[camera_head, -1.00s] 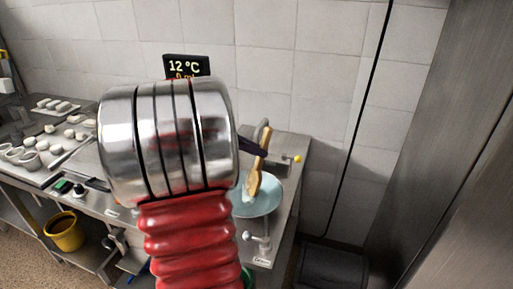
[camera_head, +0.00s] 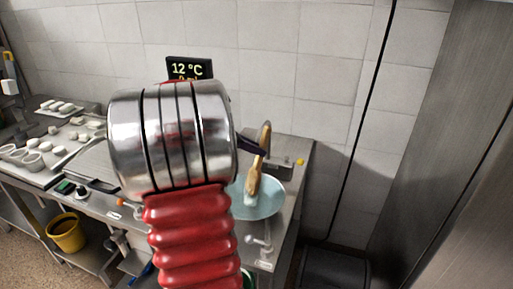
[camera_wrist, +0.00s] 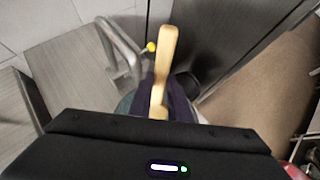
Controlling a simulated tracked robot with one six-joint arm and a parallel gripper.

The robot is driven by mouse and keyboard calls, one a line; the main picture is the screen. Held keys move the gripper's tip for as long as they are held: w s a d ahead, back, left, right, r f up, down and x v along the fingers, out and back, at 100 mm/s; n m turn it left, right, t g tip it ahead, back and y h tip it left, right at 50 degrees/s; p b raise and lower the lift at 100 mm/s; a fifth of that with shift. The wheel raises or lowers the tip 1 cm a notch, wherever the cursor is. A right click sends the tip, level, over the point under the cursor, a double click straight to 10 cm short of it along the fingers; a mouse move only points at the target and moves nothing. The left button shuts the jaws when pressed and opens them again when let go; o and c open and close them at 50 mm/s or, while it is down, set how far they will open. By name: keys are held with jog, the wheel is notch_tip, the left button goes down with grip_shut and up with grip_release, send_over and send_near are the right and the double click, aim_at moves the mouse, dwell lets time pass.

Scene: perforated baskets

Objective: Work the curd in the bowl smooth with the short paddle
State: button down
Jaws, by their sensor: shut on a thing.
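A light blue bowl (camera_head: 268,204) sits on the steel counter, partly hidden behind my own arm in the head view. The wooden short paddle (camera_head: 252,184) points down into the bowl. White curd (camera_head: 249,199) shows in the bowl around the paddle's lower end. My gripper (camera_head: 262,148), with dark fingers, is shut on the paddle above the bowl. In the wrist view the paddle (camera_wrist: 165,55) stands between the dark fingers (camera_wrist: 172,98); the gripper body hides most of the bowl and all the curd there.
A curved metal tap (camera_wrist: 118,45) stands close beside the paddle. A small yellow knob (camera_head: 300,161) is at the counter's right. Trays with white pieces (camera_head: 62,140) lie at the left. A tiled wall (camera_head: 320,60) is behind.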

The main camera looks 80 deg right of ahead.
aim_at(265, 136)
jog(key=shift+r, duration=0.15)
jog(key=shift+r, duration=4.35)
jog(key=shift+s+a+f, duration=0.15)
jog(key=shift+a+f, duration=0.05)
jog(key=shift+f, duration=0.5)
jog(key=shift+s+a+f, duration=0.15)
jog(key=shift+a+f, duration=0.05)
jog(key=shift+f, duration=0.45)
jog(key=shift+f, duration=0.1)
jog(key=shift+f, duration=2.95)
jog(key=shift+f, duration=0.25)
